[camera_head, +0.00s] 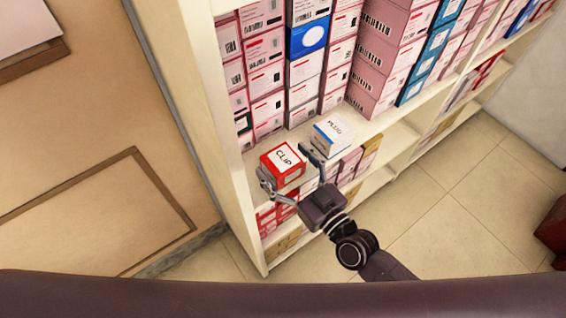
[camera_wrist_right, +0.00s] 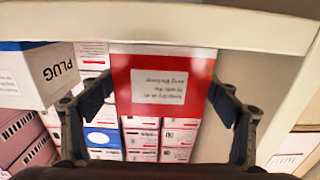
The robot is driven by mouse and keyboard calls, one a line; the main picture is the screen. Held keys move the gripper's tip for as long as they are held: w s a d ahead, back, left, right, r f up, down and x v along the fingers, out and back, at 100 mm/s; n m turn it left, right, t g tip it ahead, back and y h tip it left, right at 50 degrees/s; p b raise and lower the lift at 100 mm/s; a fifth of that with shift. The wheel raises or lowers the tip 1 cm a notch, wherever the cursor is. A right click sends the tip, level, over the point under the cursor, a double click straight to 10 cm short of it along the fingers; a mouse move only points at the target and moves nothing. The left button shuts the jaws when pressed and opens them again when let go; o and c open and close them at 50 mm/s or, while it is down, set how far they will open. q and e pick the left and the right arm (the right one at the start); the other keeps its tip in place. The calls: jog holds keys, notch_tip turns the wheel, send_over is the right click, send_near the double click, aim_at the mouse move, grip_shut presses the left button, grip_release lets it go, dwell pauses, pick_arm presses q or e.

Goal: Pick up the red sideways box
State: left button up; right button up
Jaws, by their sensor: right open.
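A red box (camera_head: 283,165) with a white label reading CLIP on top sits near the front edge of the shelf, at its left end. In the wrist view the red box (camera_wrist_right: 165,66) shows a red face with a white text label. My right gripper (camera_head: 287,168) is open, with one finger on each side of the red box. In the wrist view its fingers (camera_wrist_right: 160,97) are close to the box's sides; I cannot tell if they touch it. My left gripper is not in view.
A white and blue PLUG box (camera_head: 332,135) stands just right of the red box; it also shows in the wrist view (camera_wrist_right: 40,75). Stacked pink, white and blue boxes (camera_head: 375,55) fill the shelf behind. The shelf's side panel (camera_head: 225,110) is close on the left.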

jog(key=c, duration=1.3)
jog(key=shift+r, duration=0.1)
